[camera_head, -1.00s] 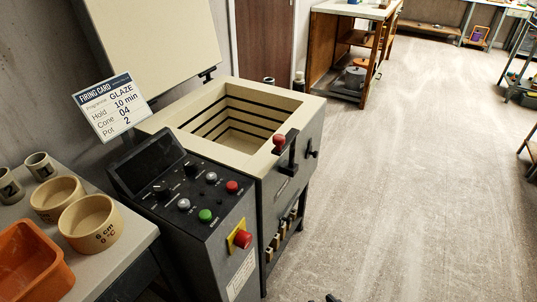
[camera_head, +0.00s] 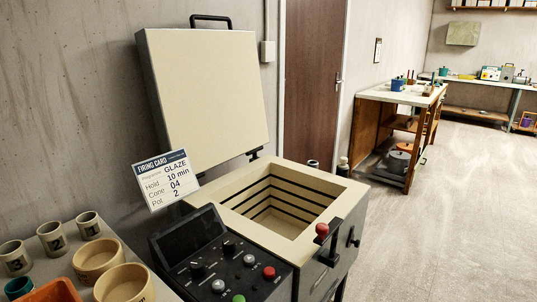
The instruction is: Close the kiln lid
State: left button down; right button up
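The kiln lid (camera_head: 208,95) stands raised and open, hinged at the back of the kiln near the wall. It is a cream slab with a dark edge and a black handle (camera_head: 211,20) on its top edge. The kiln (camera_head: 318,254) is a dark box with a cream rim and a square, ridged chamber (camera_head: 277,205). The part of the chamber I can see is empty; its floor is hidden. A black latch with a red knob (camera_head: 322,230) is on the kiln's front. Neither of my grippers is in view.
A control panel (camera_head: 215,272) with knobs and buttons stands in front of the kiln. A firing card (camera_head: 166,180) stands beside it. A table at lower left holds cups (camera_head: 53,238), bowls (camera_head: 99,260) and an orange tray (camera_head: 55,291). Open floor (camera_head: 440,220) lies to the right.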

aim_at(204, 87)
jog(key=z, duration=1.45)
jog(key=i, duration=4.2)
jog(key=u, duration=2.5)
jog(key=i, duration=2.45)
jog(key=u, duration=0.25)
